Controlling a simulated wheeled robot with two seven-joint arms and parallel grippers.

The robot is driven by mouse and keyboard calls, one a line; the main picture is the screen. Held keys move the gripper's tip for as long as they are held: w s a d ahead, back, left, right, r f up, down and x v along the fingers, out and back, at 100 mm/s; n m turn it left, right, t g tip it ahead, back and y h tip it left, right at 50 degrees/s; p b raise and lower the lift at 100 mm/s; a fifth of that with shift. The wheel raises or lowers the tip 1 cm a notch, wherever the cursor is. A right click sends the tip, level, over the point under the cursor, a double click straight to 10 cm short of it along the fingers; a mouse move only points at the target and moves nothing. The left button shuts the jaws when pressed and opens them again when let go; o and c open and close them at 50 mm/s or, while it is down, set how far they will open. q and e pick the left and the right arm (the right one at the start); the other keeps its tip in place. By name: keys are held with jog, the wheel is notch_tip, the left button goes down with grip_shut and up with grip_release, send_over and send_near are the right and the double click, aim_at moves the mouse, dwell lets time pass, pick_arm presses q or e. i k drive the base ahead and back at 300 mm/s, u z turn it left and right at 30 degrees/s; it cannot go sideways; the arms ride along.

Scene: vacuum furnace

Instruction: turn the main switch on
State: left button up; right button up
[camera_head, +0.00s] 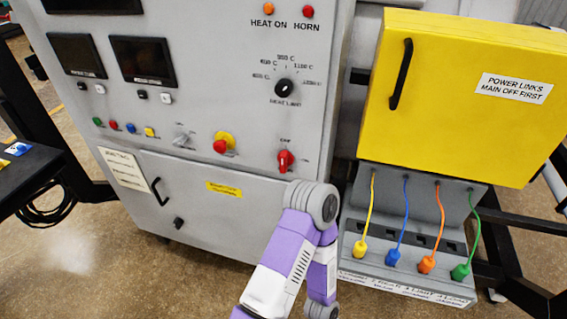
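The control panel (215,60) is a grey cabinet front. A red rotary switch (285,160) sits low on its right side, and I take it for the main switch. Its handle looks about upright, with a small label above it that is too small to read surely. Nothing touches the switch. One of my purple and white arms rises from the bottom edge, and its grey joint is just below and right of the switch. No gripper fingers show in this view.
A red emergency button (220,146) on a yellow base sits left of the switch. A black heat dial (284,88) is above. A yellow box (464,95) stands to the right, over a grey socket panel (405,268) with several coloured plugs. The cabinet door (205,208) is shut.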

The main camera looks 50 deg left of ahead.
aim_at(285, 158)
jog(key=u, duration=2.2)
jog(key=k, duration=1.25)
jog(key=u, duration=0.35)
jog(key=i, duration=0.85)
jog(key=u, duration=0.15)
